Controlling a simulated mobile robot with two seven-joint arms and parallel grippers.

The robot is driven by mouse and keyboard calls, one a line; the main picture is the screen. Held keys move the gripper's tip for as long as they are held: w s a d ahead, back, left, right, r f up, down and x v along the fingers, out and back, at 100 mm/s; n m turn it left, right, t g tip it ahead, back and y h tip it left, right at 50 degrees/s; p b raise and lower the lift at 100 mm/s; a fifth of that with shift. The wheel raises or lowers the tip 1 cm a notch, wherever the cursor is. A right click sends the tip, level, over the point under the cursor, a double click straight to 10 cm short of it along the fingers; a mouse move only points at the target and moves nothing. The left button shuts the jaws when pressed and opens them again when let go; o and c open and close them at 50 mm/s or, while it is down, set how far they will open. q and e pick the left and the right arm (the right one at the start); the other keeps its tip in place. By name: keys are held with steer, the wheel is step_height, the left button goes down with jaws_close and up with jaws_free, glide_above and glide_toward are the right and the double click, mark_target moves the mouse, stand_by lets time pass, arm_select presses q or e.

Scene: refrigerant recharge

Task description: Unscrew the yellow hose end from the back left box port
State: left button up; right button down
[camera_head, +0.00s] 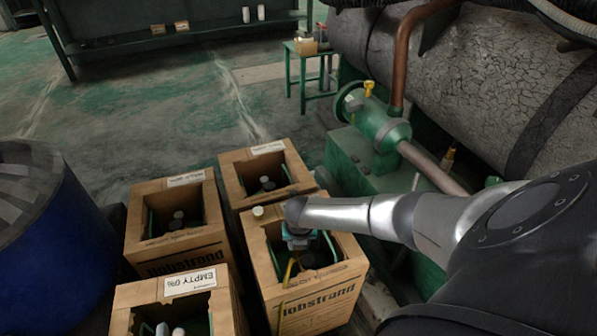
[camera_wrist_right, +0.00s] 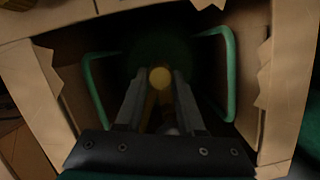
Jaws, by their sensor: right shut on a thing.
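My right arm reaches from the right into an open cardboard box (camera_head: 318,296) in the head view. My right gripper (camera_head: 300,246) points down inside that box. In the right wrist view its two fingers (camera_wrist_right: 160,82) are closed around the yellow hose end (camera_wrist_right: 160,77), whose round yellow top shows between the tips. A thin yellow hose (camera_head: 288,274) hangs over the near side of the box in the head view. The port under the hose end is hidden by the fingers and the dark. My left gripper is not in view.
Three other open boxes stand close by: one behind (camera_head: 240,198), one to the left (camera_head: 136,232) and one labelled EMPTY 0% (camera_head: 226,306) at the front. A green handle (camera_wrist_right: 231,75) flanks the fingers. Green machinery (camera_head: 352,165) stands right of the boxes.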

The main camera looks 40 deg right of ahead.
steer(key=shift+w+d+p+v, duration=0.1)
steer(key=shift+w+p+v, duration=0.05)
steer(key=shift+p+v, duration=0.65)
steer(key=shift+w+d+p+v, duration=0.1)
steer(key=shift+w+p+v, duration=0.05)
steer(key=shift+p+v, duration=0.6)
steer(key=shift+w+d+p+v, duration=0.15)
steer(key=shift+p+v, duration=0.55)
steer(key=shift+v, duration=0.15)
